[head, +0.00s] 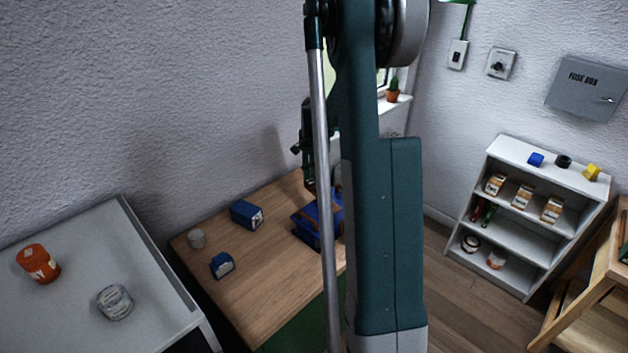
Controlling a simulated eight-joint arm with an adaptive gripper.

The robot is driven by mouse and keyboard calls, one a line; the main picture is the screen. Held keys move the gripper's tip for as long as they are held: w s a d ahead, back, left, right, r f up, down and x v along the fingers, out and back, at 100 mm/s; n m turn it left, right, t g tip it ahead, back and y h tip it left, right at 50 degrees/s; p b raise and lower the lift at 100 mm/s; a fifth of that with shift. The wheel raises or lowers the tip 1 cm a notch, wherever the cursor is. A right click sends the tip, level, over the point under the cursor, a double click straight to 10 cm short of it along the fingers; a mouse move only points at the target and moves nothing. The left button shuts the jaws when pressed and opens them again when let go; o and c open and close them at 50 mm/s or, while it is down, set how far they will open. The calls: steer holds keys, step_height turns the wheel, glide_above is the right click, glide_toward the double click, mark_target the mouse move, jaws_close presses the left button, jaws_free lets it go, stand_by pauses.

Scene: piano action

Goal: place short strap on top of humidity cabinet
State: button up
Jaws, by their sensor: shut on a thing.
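My gripper (309,184) shows only in part, dark and small, behind my own arm and just above a blue case (307,226) with brown bands on the wooden table. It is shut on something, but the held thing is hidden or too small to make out. I cannot pick out the short strap for certain. A pale grey cabinet (70,250) with a raised edge stands at the left and may be the humidity cabinet; no label shows. An orange jar (38,263) and a clear, labelled jar (115,302) stand on its top, with bare room between them.
A white shelf unit (535,255) with several small items stands at the right, below a grey fuse box (588,88). My arm blocks the middle of the view.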

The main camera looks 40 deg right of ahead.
steer(key=shift+w+a, duration=0.1)
stand_by(0.4)
steer(key=w+a+r+n, duration=0.35)
steer(key=a+n, duration=0.35)
steer(key=a, duration=0.3)
steer(key=w+a+r+n+p, duration=0.1)
steer(key=w+a+r+n, duration=0.3)
steer(key=a+n, duration=0.5)
steer(key=w+a+r+n, duration=0.3)
steer(key=a+r+n, duration=0.25)
steer(key=a, duration=0.45)
steer(key=s+a+r+n+p, duration=0.1)
steer(key=a+r+n, duration=0.4)
steer(key=a+n, duration=0.3)
steer(key=a+r+n+p, duration=0.1)
steer(key=a+r+n, duration=0.45)
steer(key=a, duration=0.35)
steer(key=s+a+r+n+p, duration=0.1)
steer(key=a+r+n+p, duration=0.1)
steer(key=a+r+n, duration=0.5)
steer(key=a+f+n+p, duration=0.2)
steer(key=a+n, duration=0.1)
steer(key=a, duration=1.8)
steer(key=s+a+f+n+p, duration=0.1)
steer(key=a+n+p, duration=0.2)
steer(key=a, duration=1.7)
steer(key=shift+a+f+n, duration=0.35)
steer(key=shift+a+n, duration=0.05)
steer(key=shift+n, duration=0.2)
